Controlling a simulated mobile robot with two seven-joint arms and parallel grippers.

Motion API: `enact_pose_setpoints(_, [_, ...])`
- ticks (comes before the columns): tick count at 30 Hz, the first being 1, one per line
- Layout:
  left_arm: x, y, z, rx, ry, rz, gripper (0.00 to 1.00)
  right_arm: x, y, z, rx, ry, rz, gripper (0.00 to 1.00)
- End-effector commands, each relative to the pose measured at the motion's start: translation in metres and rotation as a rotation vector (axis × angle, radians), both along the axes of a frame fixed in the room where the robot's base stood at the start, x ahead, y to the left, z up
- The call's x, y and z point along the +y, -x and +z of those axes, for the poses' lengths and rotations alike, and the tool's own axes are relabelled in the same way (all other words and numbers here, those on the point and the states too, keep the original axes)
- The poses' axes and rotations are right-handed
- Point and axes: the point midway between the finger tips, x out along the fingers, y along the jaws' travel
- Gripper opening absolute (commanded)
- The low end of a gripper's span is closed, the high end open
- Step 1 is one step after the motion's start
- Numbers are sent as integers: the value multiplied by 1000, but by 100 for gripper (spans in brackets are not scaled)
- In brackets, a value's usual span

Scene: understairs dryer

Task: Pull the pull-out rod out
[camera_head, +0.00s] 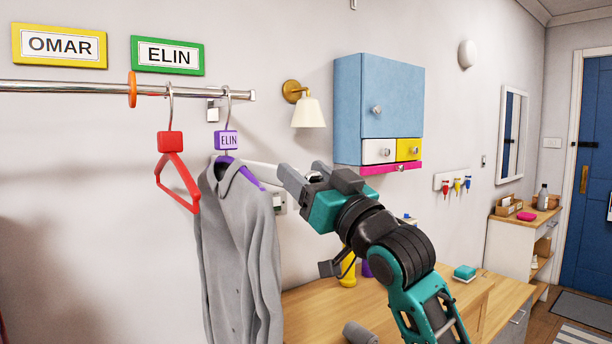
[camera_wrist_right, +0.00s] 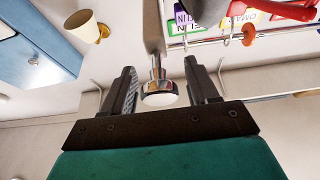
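The pull-out rod (camera_head: 262,168) shows in the head view as a pale bar behind the grey shirt, partly hidden by the shirt and my right gripper. In the right wrist view its chrome shaft and round white-ended knob (camera_wrist_right: 159,94) point toward my palm. My right gripper (camera_wrist_right: 161,88) is open, with one finger on each side of the knob and small gaps visible between finger and knob. In the head view this gripper (camera_head: 288,178) reaches left toward the rod. My left gripper is in neither view.
A chrome clothes rail (camera_head: 70,87) carries a red hanger (camera_head: 176,179) and a grey shirt (camera_head: 238,250) close left of my gripper. A wall lamp (camera_head: 308,112) and blue cabinet (camera_head: 378,98) are above. A wooden worktop (camera_head: 320,305) lies below.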

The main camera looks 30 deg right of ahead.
Motion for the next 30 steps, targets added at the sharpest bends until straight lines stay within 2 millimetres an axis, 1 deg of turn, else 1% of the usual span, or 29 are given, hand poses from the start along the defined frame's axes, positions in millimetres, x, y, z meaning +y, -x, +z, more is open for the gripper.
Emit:
enact_pose_setpoints(1, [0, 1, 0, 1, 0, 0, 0, 0, 0, 0, 0, 0, 0, 54])
enact_pose_setpoints(2, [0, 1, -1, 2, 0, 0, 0, 0, 0, 0, 0, 0, 0, 51])
enact_pose_setpoints(18, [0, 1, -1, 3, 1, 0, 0, 0, 0, 0, 0, 0, 0, 0])
enact_pose_setpoints(30, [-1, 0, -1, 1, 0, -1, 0, -2, 0, 0, 1, 0, 0, 0])
